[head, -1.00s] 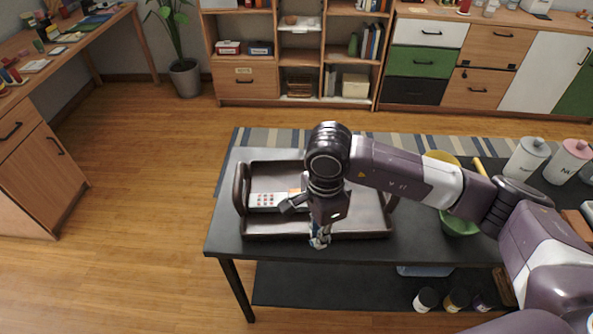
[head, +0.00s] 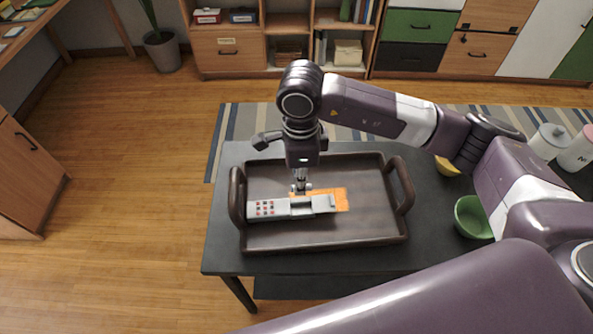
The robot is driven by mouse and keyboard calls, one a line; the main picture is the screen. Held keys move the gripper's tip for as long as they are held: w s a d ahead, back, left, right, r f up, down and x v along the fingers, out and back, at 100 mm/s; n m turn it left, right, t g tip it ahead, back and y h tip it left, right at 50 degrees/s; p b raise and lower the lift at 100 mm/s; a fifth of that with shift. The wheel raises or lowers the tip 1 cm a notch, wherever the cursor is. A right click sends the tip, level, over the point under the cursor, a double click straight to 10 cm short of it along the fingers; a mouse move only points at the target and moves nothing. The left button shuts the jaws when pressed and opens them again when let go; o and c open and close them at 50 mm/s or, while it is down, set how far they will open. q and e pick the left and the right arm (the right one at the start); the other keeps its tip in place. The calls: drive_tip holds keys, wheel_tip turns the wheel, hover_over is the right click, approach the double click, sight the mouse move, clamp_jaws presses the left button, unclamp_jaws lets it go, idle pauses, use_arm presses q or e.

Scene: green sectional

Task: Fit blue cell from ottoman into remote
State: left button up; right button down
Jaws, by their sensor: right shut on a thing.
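The remote (head: 268,208) is pale grey with red and dark buttons. It lies in the dark tray (head: 330,236), with an open dark recess in its right part. An orange flat piece (head: 338,196) lies behind and under its right end. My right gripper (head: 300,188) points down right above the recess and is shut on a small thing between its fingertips. That thing, taken as the blue cell, is mostly hidden, and its colour and whether it touches the remote cannot be made out. My left gripper is not in view.
The tray has raised walls and two upright handles, and stands on a dark table (head: 222,235). A green bowl (head: 470,215) stands right of it, with white and pink canisters farther right. The tray's right part is clear. My arm links cover the lower right.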

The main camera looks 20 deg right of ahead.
drive_tip(key=shift+s+r, duration=0.1)
drive_tip(key=shift+s, duration=0.15)
drive_tip(key=shift+f, duration=0.35)
drive_tip(key=shift+s+f+b, duration=0.15)
drive_tip(key=shift+f+b, duration=0.15)
drive_tip(key=shift+f, duration=0.3)
drive_tip(key=shift+f+b, duration=0.55)
drive_tip(key=shift+f, duration=0.45)
drive_tip(key=shift+f+b, duration=0.75)
drive_tip(key=shift+f, duration=0.1)
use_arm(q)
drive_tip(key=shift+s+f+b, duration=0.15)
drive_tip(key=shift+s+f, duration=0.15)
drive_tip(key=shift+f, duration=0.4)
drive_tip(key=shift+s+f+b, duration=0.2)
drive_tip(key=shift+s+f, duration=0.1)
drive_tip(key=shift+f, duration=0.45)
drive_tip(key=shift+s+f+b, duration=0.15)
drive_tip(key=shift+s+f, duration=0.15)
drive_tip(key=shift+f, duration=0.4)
use_arm(e)
drive_tip(key=shift+f, duration=0.5)
